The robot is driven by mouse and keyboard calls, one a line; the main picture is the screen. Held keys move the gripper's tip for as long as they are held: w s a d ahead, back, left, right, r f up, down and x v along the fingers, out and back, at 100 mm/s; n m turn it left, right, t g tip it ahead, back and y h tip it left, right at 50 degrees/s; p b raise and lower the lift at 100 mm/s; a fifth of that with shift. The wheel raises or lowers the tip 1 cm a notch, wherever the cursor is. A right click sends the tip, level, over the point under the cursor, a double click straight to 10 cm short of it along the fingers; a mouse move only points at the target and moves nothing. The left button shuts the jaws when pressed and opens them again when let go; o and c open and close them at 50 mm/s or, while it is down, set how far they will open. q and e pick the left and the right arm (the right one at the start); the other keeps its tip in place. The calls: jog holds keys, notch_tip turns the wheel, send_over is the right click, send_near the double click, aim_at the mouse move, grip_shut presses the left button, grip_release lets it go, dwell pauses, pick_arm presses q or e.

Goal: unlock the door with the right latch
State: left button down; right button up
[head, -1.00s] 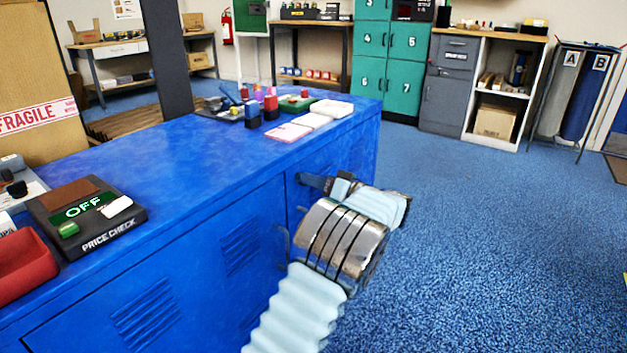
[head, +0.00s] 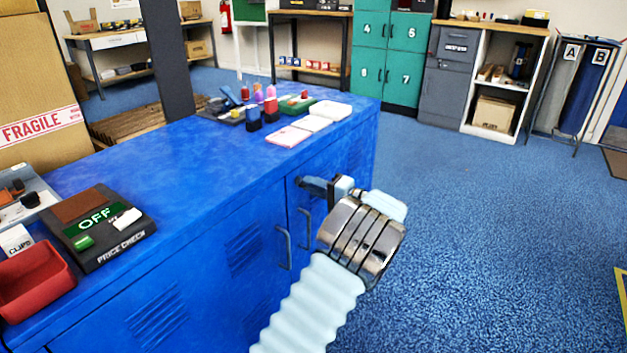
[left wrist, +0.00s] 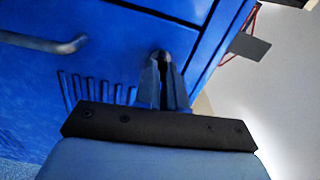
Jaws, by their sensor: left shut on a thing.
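The blue cabinet (head: 210,250) has two louvred doors with grey bar handles. The right door (head: 335,185) faces the open floor. A dark latch (head: 312,185) sits near the top of that door, above the handles. My left gripper (head: 331,187) is at the latch with its fingers shut on it, and the wrist hides part of the fingers. In the left wrist view, the closed fingers (left wrist: 164,68) meet a small dark round part on the blue front, mostly covered by them. A bar handle (left wrist: 45,42) shows to the left there. My right gripper is not in view.
The cabinet top holds a price check box (head: 98,232), a red bin (head: 32,282), stamps and white pads (head: 328,109). A large carton (head: 35,90) stands at the left. The blue floor (head: 480,240) to the right is clear.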

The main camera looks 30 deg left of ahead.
pick_arm(q)
jog(key=shift+m+p, duration=0.3)
jog(key=shift+m, duration=0.2)
jog(key=c, duration=1.2)
grip_release()
jog(key=d, duration=0.9)
jog(key=s+d, duration=0.1)
jog(key=d, duration=0.3)
jog(key=shift+d, duration=0.4)
